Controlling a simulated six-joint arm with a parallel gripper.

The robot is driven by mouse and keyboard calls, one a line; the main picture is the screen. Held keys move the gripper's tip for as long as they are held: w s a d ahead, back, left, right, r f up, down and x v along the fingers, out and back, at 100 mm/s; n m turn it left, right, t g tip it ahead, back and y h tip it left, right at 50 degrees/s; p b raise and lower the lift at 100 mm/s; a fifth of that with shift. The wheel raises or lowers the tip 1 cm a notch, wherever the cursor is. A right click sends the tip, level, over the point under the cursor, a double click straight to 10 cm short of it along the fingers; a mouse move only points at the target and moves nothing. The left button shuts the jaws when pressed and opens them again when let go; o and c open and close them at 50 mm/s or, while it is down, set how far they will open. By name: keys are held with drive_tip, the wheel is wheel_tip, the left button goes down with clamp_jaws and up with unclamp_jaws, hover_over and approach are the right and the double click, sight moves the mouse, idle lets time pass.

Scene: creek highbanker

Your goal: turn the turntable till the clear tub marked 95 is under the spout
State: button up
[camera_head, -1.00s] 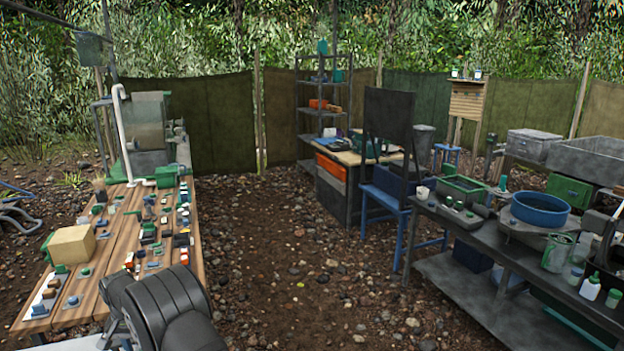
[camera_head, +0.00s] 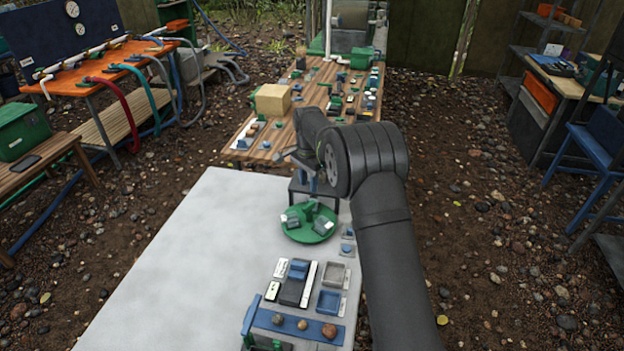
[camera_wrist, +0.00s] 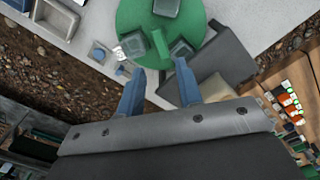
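The green turntable (camera_head: 298,233) sits on the pale table in the head view, and part of it shows at the top of the wrist view (camera_wrist: 135,18). Several small grey or clear tubs stand on it, one by its near edge (camera_wrist: 182,50). A green upright piece (camera_wrist: 160,43) stands among them. White labels show, but I cannot read the number 95. My gripper (camera_wrist: 159,68) is open and empty, its two blue fingers apart near the turntable's edge; in the head view it is small and partly hidden. I cannot make out the spout clearly.
A dark stand (camera_head: 335,188) rises right behind the turntable. Small trays, blocks and a blue strip (camera_head: 290,322) holding stones lie in front. The pale table's left side (camera_head: 190,270) is clear. A wooden bench (camera_head: 282,127) with many small parts stands beyond.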

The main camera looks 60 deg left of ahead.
sight(309, 204)
drive_tip(key=shift+f, duration=4.3)
clamp_jaws()
drive_tip(key=shift+n, duration=0.5)
unclamp_jaws()
